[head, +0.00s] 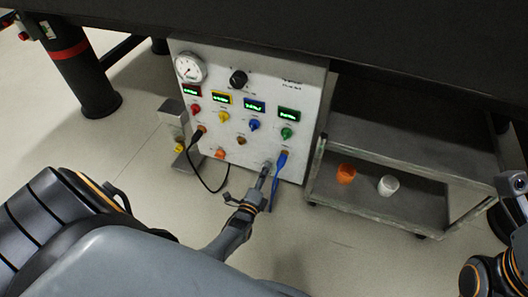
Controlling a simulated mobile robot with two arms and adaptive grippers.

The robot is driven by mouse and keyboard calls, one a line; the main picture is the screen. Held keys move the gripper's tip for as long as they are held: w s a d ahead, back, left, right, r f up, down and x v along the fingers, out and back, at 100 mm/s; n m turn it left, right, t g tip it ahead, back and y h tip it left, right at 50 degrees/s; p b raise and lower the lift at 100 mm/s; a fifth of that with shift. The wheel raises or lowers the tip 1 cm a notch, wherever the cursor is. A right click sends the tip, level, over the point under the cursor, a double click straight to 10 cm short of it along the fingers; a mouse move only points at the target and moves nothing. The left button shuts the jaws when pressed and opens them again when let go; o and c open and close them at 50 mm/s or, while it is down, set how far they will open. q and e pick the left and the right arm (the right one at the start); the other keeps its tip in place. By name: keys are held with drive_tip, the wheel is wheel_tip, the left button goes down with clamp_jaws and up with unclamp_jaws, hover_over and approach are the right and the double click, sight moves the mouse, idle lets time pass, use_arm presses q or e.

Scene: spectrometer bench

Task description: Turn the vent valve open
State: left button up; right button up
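A white control panel (305,95) hangs under the dark bench. It has a round gauge (189,67), a black knob (238,80), and red (195,109), yellow (223,117), blue (254,125) and green (287,133) knobs under lit displays. An orange fitting (220,153) sits lower. No readable label tells which one is the vent valve. My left gripper (264,176) is at the panel's lower edge, beside the blue plug, below the blue and green knobs. Its finger gap is too small to judge. Only parts of my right arm show at the right edge; its fingers are not visible.
A blue cable (277,183) and a black cable (193,157) hang from the panel near my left gripper. A grey cart (375,155) at right holds an orange cup (346,173) and a white cup (388,185). A dark bench leg (88,85) stands at left.

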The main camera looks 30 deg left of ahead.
sight(268, 149)
use_arm(q)
drive_tip(key=shift+o, duration=0.6)
wheel_tip(268, 149, up, 10)
drive_tip(key=shift+f, duration=0.1)
drive_tip(key=shift+r, duration=0.2)
drive_tip(key=shift+c, duration=0.6)
drive_tip(key=shift+f, duration=0.15)
